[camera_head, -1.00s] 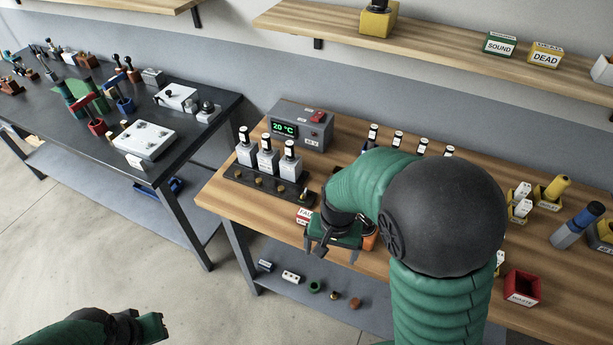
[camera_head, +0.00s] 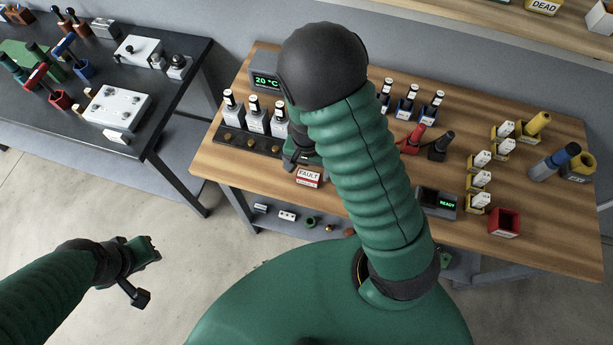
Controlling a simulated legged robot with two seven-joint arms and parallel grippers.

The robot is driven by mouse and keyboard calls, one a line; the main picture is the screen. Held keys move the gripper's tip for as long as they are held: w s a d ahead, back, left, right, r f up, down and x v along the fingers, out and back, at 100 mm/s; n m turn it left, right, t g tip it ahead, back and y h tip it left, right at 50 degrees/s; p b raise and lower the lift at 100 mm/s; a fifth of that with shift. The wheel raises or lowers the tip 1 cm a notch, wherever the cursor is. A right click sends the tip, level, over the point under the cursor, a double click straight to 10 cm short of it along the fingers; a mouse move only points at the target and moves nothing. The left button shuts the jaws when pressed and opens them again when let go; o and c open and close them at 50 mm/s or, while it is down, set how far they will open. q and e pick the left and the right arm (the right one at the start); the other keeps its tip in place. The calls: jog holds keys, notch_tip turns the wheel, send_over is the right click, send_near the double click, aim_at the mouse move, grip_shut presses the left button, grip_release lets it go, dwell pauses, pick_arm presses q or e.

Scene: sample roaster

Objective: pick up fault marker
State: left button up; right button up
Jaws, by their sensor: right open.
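The fault marker (camera_head: 309,177), a small red and white block lettered FAULT, sits near the front edge of the wooden bench (camera_head: 232,185). My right gripper (camera_head: 297,162) is open just behind it, close to its upper left side. My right arm's dark joint and green sleeve hide much of this gripper, so I cannot tell whether it touches the marker. My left gripper (camera_head: 146,272) is over the floor at the lower left, away from the bench, and looks open and empty.
A dark rack (camera_head: 232,139) with several bottle-topped holders stands left of the marker, below a 20 °C display unit (camera_head: 264,82). A READY device (camera_head: 437,203), a red bin (camera_head: 505,222) and yellow holders stand right. A black table (camera_head: 150,133) is at left.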

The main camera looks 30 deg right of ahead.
aim_at(308, 175)
notch_tip(308, 175, down, 4)
jog(key=shift+s+f, duration=0.1)
jog(key=shift+s+d+f, duration=0.15)
jog(key=shift+d+f, duration=0.05)
jog(key=shift+d, duration=0.05)
jog(key=shift+w+a, duration=0.1)
jog(key=shift+w, duration=0.1)
jog(key=c, duration=0.7)
jog(key=shift+s+a, duration=0.1)
jog(key=shift+s, duration=0.05)
jog(key=c, duration=0.7)
jog(key=shift+c, duration=0.4)
jog(key=shift+r, duration=0.15)
